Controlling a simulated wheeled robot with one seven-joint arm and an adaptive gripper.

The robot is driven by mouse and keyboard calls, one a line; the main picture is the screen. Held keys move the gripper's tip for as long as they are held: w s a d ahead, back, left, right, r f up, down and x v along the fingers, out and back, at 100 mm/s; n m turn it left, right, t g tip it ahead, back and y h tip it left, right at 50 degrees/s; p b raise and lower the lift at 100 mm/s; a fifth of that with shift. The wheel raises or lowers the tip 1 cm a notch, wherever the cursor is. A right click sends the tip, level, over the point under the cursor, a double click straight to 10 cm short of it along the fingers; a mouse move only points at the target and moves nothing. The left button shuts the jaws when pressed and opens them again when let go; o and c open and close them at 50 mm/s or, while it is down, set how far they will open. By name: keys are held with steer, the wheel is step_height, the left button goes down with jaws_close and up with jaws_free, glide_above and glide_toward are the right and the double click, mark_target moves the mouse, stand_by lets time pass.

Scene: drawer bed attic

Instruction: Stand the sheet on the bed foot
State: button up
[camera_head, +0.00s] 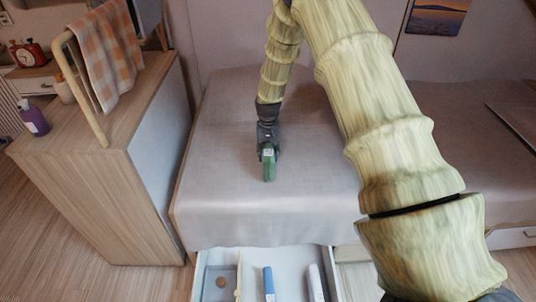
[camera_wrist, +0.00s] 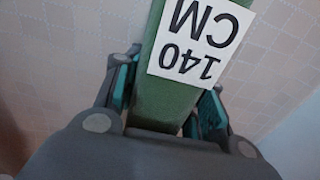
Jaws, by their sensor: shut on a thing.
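The sheet is a narrow green folded bundle (camera_head: 269,171), seen end-on in the head view. In the wrist view the green sheet (camera_wrist: 165,105) carries a white label reading "140 CM", upside down there. My gripper (camera_head: 267,152) is shut on the sheet, with one finger on each side of it. The gripper also shows in the wrist view (camera_wrist: 168,92). The sheet hangs upright over the pale grey bed cover (camera_head: 225,135); whether its lower edge touches the cover I cannot tell.
A wooden cabinet (camera_head: 100,175) with a rail and checked towel (camera_head: 107,55) stands left. The cover around the sheet is clear.

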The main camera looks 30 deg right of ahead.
steer(key=shift+f, duration=0.3)
steer(key=shift+f, duration=0.1)
steer(key=o, duration=1.2)
steer(key=shift+f, duration=0.1)
steer(key=shift+o, duration=0.2)
step_height(320, 180, up, 12)
steer(key=shift+r, duration=0.2)
